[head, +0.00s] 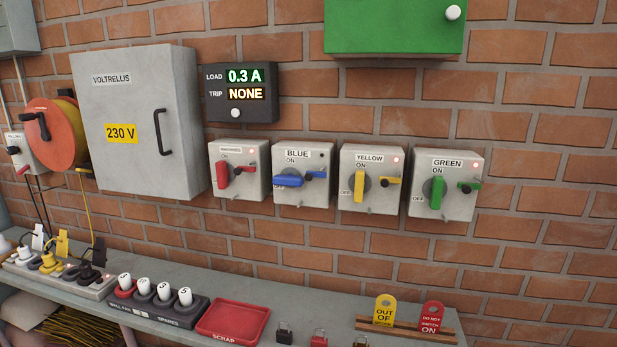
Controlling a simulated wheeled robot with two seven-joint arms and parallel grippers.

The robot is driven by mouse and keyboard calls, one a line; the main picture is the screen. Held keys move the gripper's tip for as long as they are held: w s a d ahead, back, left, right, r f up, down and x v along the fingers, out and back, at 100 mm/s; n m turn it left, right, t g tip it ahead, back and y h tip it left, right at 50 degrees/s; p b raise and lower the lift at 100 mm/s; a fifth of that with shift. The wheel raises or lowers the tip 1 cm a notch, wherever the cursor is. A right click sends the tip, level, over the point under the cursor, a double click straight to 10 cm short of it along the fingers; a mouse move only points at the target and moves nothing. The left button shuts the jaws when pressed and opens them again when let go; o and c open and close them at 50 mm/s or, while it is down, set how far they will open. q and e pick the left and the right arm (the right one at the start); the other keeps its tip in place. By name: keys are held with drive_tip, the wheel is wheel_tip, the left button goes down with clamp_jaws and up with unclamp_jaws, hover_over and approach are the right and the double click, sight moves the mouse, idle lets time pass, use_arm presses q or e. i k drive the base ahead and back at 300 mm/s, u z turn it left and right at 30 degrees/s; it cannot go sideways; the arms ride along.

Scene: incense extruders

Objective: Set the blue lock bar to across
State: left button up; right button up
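The blue switch box (302,160) hangs on the brick wall between the red-handled and yellow boxes. Its large blue handle (287,181) lies level, pointing left toward the OFF mark, while ON is printed above. The small blue lock bar (318,175) sits right of the handle, extending roughly level to the right from a dark pivot. Whether its left end meets the handle is too small to tell. The lamp at the blue box's top right is dark. Neither of my grippers is in view.
The red (240,155), yellow (372,160) and green (446,165) boxes have upright handles and lit lamps. A load display (241,92) reads 0.3 A, trip NONE. The shelf below holds a scrap tray (233,320), small padlocks (284,334) and two tags (385,309).

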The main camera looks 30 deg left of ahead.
sight(310, 175)
drive_tip(key=k, duration=1.3)
drive_tip(key=z, duration=0.75)
drive_tip(key=i, duration=1.3)
drive_tip(key=u, duration=0.7)
